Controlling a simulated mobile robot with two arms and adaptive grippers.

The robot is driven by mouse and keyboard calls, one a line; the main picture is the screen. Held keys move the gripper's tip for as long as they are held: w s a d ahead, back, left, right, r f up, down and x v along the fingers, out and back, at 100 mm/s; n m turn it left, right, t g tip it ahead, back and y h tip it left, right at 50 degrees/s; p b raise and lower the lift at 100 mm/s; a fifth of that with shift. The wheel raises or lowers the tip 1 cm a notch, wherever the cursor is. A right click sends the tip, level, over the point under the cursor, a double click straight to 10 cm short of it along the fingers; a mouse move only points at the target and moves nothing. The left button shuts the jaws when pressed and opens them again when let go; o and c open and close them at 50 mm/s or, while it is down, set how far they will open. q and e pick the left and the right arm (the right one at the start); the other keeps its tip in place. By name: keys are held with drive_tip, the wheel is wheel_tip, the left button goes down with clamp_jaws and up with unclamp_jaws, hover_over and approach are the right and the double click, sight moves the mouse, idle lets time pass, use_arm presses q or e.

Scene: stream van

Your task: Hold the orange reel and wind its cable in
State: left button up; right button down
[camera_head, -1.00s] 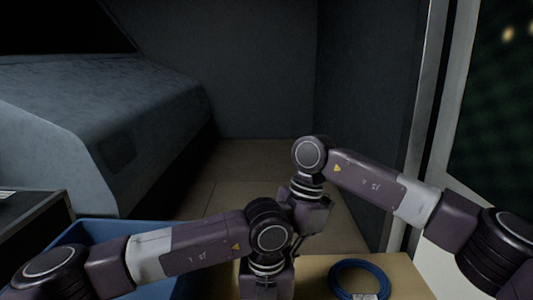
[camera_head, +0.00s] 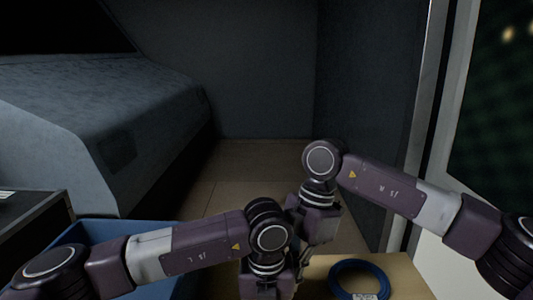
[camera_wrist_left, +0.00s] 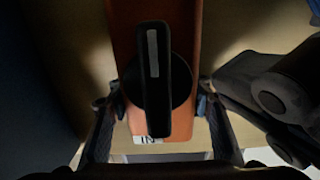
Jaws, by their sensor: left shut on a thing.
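The orange reel (camera_wrist_left: 124,30) fills the middle of the left wrist view. A black hub with a long black handle bar (camera_wrist_left: 153,70) sits on its face, and a white label reading "IN" (camera_wrist_left: 148,139) is at its lower end. My left gripper (camera_wrist_left: 160,105) is shut on the reel, one finger on each side. In the head view my left gripper (camera_head: 267,285) hides the reel. My right gripper (camera_head: 316,225) is just behind and right of it, its fingertips hidden. A dark jointed part, perhaps of my right gripper, shows at the right of the left wrist view.
A coiled blue cable (camera_head: 334,280) with a white tag lies on the wooden table (camera_head: 405,280), right of my grippers. A blue crate (camera_head: 115,230) stands at the left. A padded bench (camera_head: 90,120) is beyond it, and the floor behind is clear.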

use_arm(q)
drive_tip(key=shift+w, duration=0.15)
use_arm(e)
drive_tip(key=shift+s, duration=0.4)
use_arm(q)
drive_tip(key=shift+a, duration=0.1)
use_arm(e)
drive_tip(key=shift+d, duration=0.1)
drive_tip(key=shift+w+d, duration=0.1)
drive_tip(key=shift+d, duration=0.2)
